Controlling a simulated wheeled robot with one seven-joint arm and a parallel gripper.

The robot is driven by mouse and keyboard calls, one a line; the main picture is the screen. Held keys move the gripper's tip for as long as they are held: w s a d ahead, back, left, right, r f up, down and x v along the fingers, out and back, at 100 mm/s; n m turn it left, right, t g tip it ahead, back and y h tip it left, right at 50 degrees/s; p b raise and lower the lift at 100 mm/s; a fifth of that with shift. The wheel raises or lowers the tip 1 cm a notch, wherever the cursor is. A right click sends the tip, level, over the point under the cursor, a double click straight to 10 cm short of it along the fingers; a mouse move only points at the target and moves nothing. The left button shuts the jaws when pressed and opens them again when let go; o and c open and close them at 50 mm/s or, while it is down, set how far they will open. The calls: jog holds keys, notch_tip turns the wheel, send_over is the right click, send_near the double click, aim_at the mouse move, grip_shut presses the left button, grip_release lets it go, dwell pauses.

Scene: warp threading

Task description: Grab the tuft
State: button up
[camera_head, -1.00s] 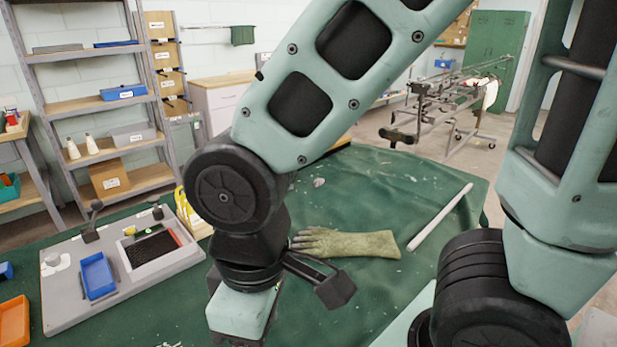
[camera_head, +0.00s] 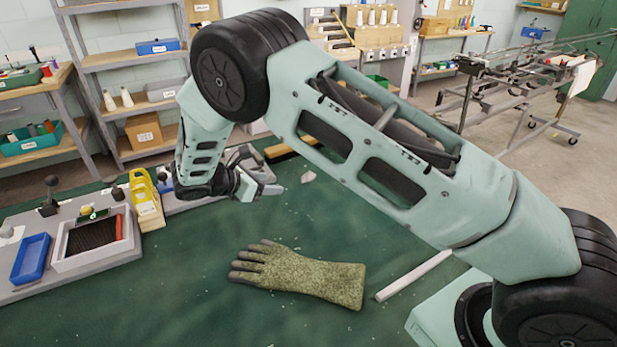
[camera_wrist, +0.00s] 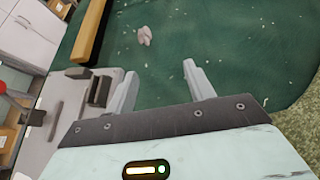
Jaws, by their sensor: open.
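The tuft (camera_wrist: 144,36) is a small pale pinkish clump on the green cloth. In the wrist view it lies beyond the fingertips, near the line between them. In the head view the tuft (camera_head: 308,176) lies just right of my gripper. My gripper (camera_wrist: 158,72) is open, its two pale fingers apart with nothing between them. In the head view my gripper (camera_head: 272,185) points right toward the tuft, over the far part of the table. The exact gap to the tuft cannot be told.
A wooden bar (camera_wrist: 90,32) lies left of the tuft. A green glove (camera_head: 300,275) and a white stick (camera_head: 413,276) lie nearer on the table (camera_head: 190,290). A grey board (camera_head: 100,265) with a blue tray (camera_head: 31,258) and yellow holder (camera_head: 146,200) stands left. Cloth around the tuft is mostly clear.

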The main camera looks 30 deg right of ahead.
jog(key=w, duration=0.1)
jog(key=w+d+f+n+t+h, duration=0.1)
jog(key=w, duration=0.1)
jog(key=shift+d+f+h, duration=0.1)
jog(key=shift+f+h, duration=0.05)
jog(key=shift+h, duration=0.15)
jog(key=p, duration=0.3)
send_near(308, 175)
jog(key=x, duration=0.3)
jog(key=shift+d+r, duration=0.1)
jog(key=shift+r, duration=0.1)
jog(key=shift+p+x, duration=1.2)
jog(key=shift+x, duration=1.9)
jog(key=shift+w+f, duration=0.1)
jog(key=shift+f, duration=0.1)
jog(key=c, duration=1.1)
